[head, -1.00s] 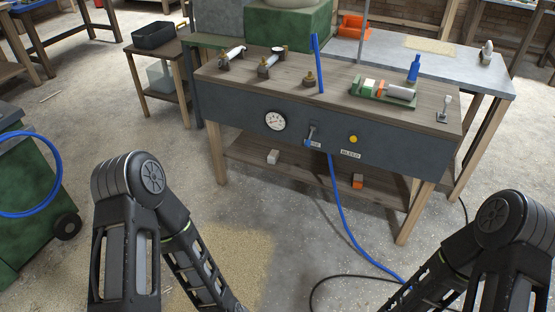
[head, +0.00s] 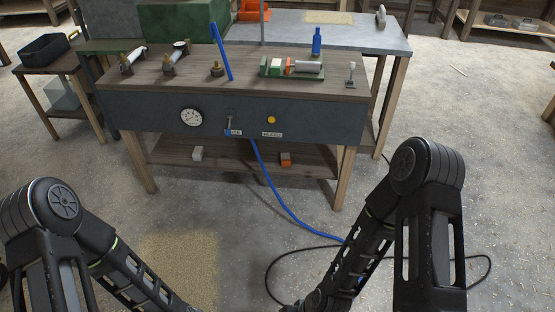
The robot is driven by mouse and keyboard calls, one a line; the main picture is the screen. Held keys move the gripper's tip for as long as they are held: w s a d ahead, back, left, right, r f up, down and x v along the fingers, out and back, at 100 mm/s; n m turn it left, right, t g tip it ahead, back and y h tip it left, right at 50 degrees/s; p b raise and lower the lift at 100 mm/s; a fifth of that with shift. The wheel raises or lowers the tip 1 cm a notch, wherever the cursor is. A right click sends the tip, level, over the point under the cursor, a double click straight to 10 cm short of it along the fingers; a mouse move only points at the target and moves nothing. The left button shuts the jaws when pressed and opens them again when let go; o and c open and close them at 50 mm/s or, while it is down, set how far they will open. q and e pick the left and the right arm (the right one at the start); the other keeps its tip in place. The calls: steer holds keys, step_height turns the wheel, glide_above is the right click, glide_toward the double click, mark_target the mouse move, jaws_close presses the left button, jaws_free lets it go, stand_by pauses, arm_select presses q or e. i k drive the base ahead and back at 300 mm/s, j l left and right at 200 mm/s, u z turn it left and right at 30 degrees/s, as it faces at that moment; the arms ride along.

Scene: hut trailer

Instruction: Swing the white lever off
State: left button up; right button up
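On the left of the dark-fronted workbench top (head: 245,92), two brass fittings carry pale, lever-like bars: a white one (head: 133,57) at the far left and a greyer one (head: 176,55) beside it. Both bars lie low and slanted. A third brass fitting (head: 216,70) has a long blue bar (head: 221,50) standing up, tilted left.
The panel has a round gauge (head: 190,117) and a yellow button (head: 271,120). A blue hose (head: 274,190) and a black cable (head: 268,272) cross the floor before the bench.

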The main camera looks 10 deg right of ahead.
mark_target(352, 65)
steer(key=i+l, duration=1.6)
